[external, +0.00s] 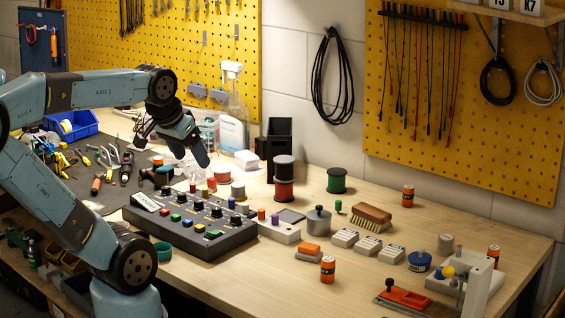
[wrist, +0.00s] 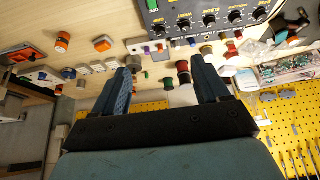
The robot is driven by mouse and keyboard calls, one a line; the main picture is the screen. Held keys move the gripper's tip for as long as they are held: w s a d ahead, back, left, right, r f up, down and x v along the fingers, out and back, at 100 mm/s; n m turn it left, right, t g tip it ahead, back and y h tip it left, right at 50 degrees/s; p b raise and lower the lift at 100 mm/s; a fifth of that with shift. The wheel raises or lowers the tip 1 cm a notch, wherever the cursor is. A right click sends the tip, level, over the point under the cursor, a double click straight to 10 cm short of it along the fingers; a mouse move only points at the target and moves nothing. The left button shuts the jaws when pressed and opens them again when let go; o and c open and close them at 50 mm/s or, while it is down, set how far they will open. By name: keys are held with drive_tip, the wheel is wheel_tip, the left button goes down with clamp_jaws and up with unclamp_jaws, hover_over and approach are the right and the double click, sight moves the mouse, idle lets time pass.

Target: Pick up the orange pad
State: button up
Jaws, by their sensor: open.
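The orange pad (external: 309,248) lies on a small grey block on the bench, in front of the dark knob panel's right end. In the wrist view the orange pad (wrist: 102,43) shows at upper left, outside the span of my fingers. My gripper (wrist: 160,65) is open, with nothing between its two fingers. In the external view my gripper (external: 203,158) is raised above the back of the bench, left of the pad and well apart from it.
The knob panel (external: 190,225) and a light switch box (external: 279,231) stand left of the pad. An orange-and-black cylinder (external: 328,270) stands close at its right. White blocks (external: 345,238), a brush (external: 372,217) and a grey lidded pot (external: 318,221) are nearby. Bare bench lies in front.

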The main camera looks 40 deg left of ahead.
sight(307, 244)
drive_tip(key=w+d+f+n+g+h, duration=0.1)
drive_tip(key=w+d+f+n+h, duration=0.6)
drive_tip(key=n, duration=0.3)
drive_tip(key=w+d+f+n+g+h, duration=0.2)
drive_tip(key=w+d+f+n+h, duration=0.35)
drive_tip(key=w+n, duration=0.5)
drive_tip(key=shift+h, duration=0.25)
drive_tip(key=f, duration=0.8)
drive_tip(key=shift+s+a+f, duration=0.1)
drive_tip(key=shift+s+f, duration=0.2)
drive_tip(key=shift+s, duration=0.1)
drive_tip(key=shift+x, duration=3.85)
drive_tip(key=shift+w+r, duration=0.1)
drive_tip(key=shift+c, duration=0.2)
